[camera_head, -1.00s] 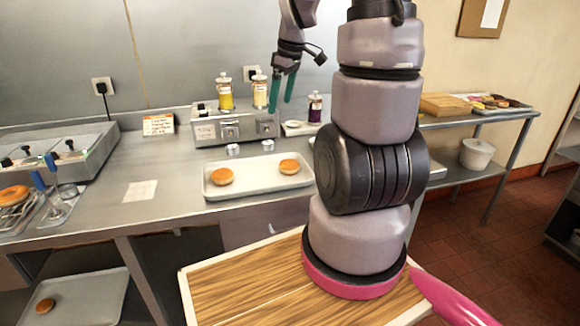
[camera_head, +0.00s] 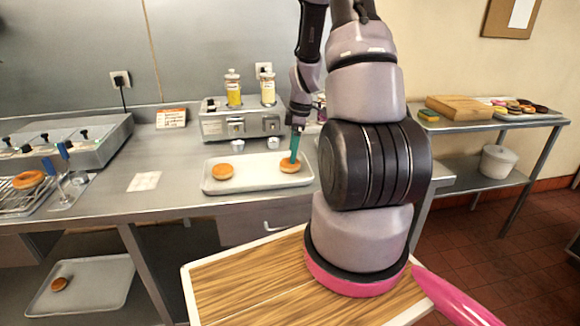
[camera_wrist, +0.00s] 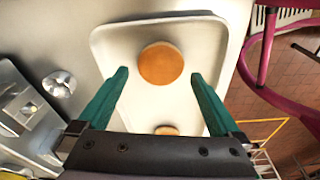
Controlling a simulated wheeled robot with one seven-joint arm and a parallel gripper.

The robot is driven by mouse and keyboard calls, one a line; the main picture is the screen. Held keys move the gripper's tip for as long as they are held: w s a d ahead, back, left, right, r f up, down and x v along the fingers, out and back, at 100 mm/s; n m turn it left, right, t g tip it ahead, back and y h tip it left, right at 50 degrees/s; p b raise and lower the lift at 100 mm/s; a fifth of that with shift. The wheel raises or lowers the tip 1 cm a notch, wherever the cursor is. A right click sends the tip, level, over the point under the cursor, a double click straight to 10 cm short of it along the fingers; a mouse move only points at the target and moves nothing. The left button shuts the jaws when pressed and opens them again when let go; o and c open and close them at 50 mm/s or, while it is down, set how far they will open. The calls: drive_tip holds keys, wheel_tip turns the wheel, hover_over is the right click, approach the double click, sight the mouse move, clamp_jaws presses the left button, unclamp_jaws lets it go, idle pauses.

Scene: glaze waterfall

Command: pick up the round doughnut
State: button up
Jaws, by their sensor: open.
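Two round golden-brown doughnuts lie on a pale tray (camera_head: 257,184) on the steel counter. In the head view, the left doughnut (camera_head: 223,172) is clear of my arm, and the right doughnut (camera_head: 290,166) is partly covered by my gripper (camera_head: 295,156). In the wrist view, one doughnut (camera_wrist: 161,63), seemingly the right one, appears between the spread green fingertips of my gripper (camera_wrist: 159,74), with space on both sides. The other (camera_wrist: 166,130) is mostly hidden behind the gripper body. My gripper is open and empty; its exact height above the tray is unclear.
A steel dispenser (camera_head: 240,124) with yellow-filled jars stands just behind the tray. A small metal cup (camera_wrist: 59,84) stands beside the tray. A fryer (camera_head: 75,140) is at the left. Another doughnut (camera_head: 60,284) lies on a lower-shelf tray (camera_head: 100,285).

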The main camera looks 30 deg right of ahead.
drive_tip(key=f, duration=0.4)
drive_tip(key=shift+w+a+f, duration=0.15)
drive_tip(key=shift+a+f, duration=0.05)
drive_tip(key=shift+a, duration=0.2)
drive_tip(key=c, duration=1.1)
drive_tip(key=shift+r, duration=0.15)
